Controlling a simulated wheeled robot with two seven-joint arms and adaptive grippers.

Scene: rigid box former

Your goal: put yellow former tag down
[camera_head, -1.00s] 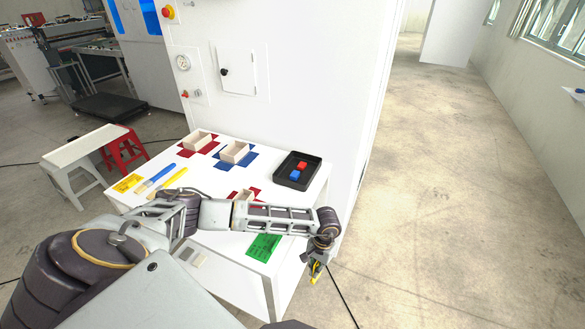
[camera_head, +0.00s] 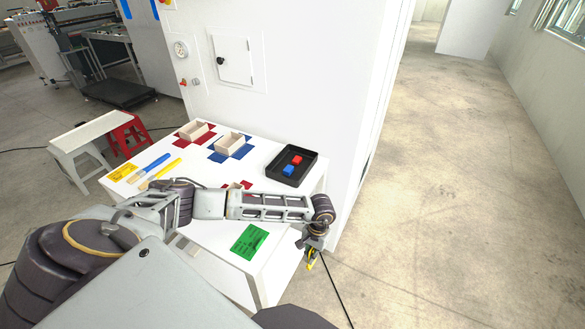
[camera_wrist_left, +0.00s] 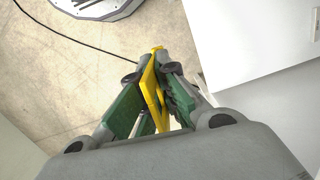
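The yellow former tag (camera_wrist_left: 152,92) is held between the fingers of my left gripper (camera_wrist_left: 150,88) in the left wrist view. The gripper is shut on it, and its green-sided fingers cover part of it. In the head view my left gripper (camera_head: 310,258) hangs just off the right front edge of the white table (camera_head: 215,262), above the floor. A small part of the yellow tag (camera_head: 311,260) shows there. My right gripper is not seen in either view.
On the table lie a green card (camera_head: 249,241), a yellow card (camera_head: 122,172), brushes with blue (camera_head: 156,161) and yellow (camera_head: 166,170) parts, and two beige boxes (camera_head: 194,132) (camera_head: 230,144). A black tray (camera_head: 291,178) holds red and blue blocks. A cable (camera_wrist_left: 75,40) crosses the floor.

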